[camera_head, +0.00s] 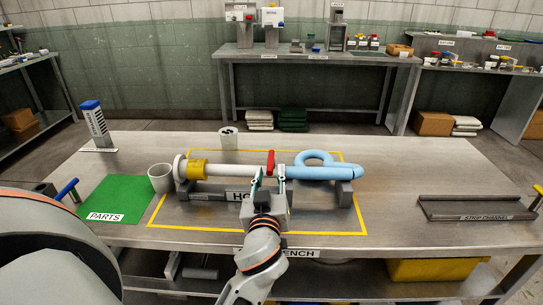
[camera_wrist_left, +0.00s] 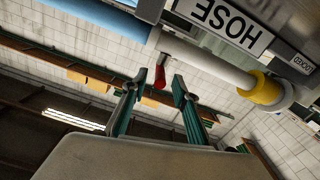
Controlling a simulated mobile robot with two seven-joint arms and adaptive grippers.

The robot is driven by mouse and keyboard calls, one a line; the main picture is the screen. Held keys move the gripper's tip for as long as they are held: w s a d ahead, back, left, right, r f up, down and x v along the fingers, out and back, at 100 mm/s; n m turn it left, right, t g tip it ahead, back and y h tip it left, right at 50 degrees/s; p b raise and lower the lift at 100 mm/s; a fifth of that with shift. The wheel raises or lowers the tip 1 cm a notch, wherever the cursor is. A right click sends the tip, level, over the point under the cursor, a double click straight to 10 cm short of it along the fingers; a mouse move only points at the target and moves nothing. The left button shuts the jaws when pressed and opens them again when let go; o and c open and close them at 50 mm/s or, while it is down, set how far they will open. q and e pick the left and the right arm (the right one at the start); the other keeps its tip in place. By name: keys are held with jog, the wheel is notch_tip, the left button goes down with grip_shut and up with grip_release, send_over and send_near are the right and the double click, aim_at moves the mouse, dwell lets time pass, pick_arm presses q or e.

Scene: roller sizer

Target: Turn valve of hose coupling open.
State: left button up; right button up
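The hose coupling lies across a grey cradle on the bench, with a white pipe (camera_head: 232,170), a yellow collar (camera_head: 196,169) and a looped blue hose (camera_head: 318,172) at its right. The red valve handle (camera_head: 270,162) stands up from the pipe near the blue end. My left gripper (camera_head: 268,178) is at the near side of the pipe, just below the handle. In the left wrist view the fingers (camera_wrist_left: 154,85) are open, with the red handle (camera_wrist_left: 161,73) between and slightly beyond the tips. Contact cannot be told. My right gripper is not in view.
A grey cup (camera_head: 161,178) stands left of the coupling, by a green parts mat (camera_head: 108,197). A labelled strip channel (camera_head: 478,208) lies at the right. A small white container (camera_head: 228,138) stands behind the pipe. The bench between coupling and channel is clear.

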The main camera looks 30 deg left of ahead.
aim_at(271, 157)
pick_arm(q)
jog(key=shift+p+x, duration=0.4)
jog(key=shift+x, duration=3.15)
grip_shut()
